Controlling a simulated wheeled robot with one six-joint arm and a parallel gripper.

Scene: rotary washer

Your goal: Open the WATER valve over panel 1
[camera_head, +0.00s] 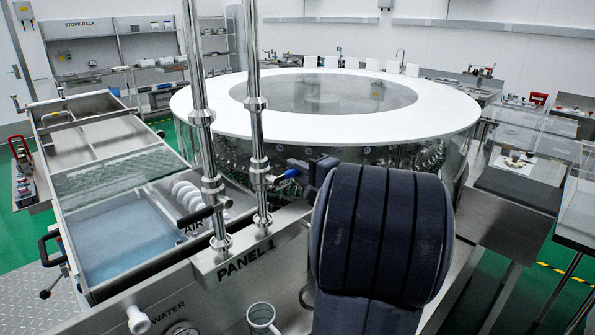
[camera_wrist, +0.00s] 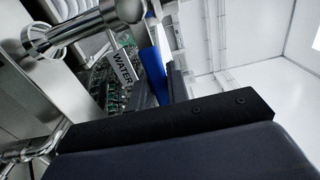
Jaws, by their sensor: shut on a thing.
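The WATER valve shows in the wrist view as a steel body (camera_wrist: 125,10) with a blue lever (camera_wrist: 152,68). A tag reading WATER (camera_wrist: 122,67) is beside the lever. In the head view the blue lever (camera_head: 287,175) sticks out to the right from the right-hand steel pipe (camera_head: 257,130), above the PANEL 1 plate (camera_head: 243,258). My gripper (camera_wrist: 160,88) is shut on the blue lever, its dark fingers on both sides of it. In the head view my gripper (camera_head: 312,173) is at the lever's right end, partly hidden by my own arm.
A second steel pipe (camera_head: 203,130) with a black AIR handle (camera_head: 195,216) stands to the left. A large round white-topped washer (camera_head: 330,130) is behind. A sink with bluish water (camera_head: 120,240) lies to the left. A steel jug (camera_head: 262,318) is at the front.

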